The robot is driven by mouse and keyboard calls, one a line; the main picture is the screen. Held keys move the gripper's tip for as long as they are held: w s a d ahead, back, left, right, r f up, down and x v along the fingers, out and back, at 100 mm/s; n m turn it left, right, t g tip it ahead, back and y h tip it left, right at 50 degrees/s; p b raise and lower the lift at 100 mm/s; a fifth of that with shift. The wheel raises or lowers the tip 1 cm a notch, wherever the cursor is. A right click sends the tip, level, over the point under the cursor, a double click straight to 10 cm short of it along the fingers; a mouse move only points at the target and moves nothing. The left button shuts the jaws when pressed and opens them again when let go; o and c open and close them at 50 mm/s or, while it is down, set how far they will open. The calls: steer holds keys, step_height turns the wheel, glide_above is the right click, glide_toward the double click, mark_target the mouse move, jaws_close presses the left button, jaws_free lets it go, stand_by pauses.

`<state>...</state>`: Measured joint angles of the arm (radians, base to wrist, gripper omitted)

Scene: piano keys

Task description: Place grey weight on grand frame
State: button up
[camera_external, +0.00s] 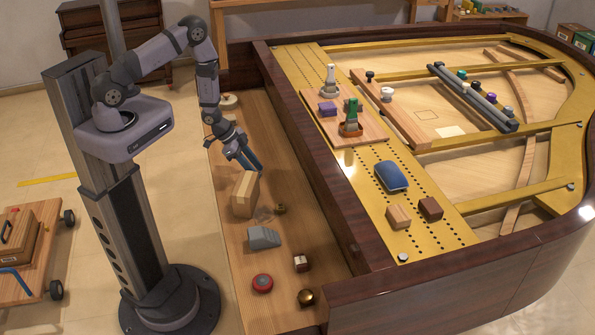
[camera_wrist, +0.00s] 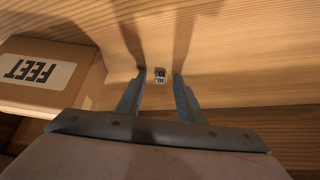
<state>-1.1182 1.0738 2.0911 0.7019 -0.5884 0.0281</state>
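A grey wedge (camera_external: 264,238), a red disc (camera_external: 262,283) and a brass knob (camera_external: 306,297) are nearer. The dark raised rim (camera_external: 300,145) separates shelf and frame.

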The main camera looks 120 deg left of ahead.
jaws_close()
steer(key=shift+r, duration=0.2)
steer(key=shift+r, duration=0.75)
step_height(320, 180, up, 26)
steer(key=p, duration=0.9)
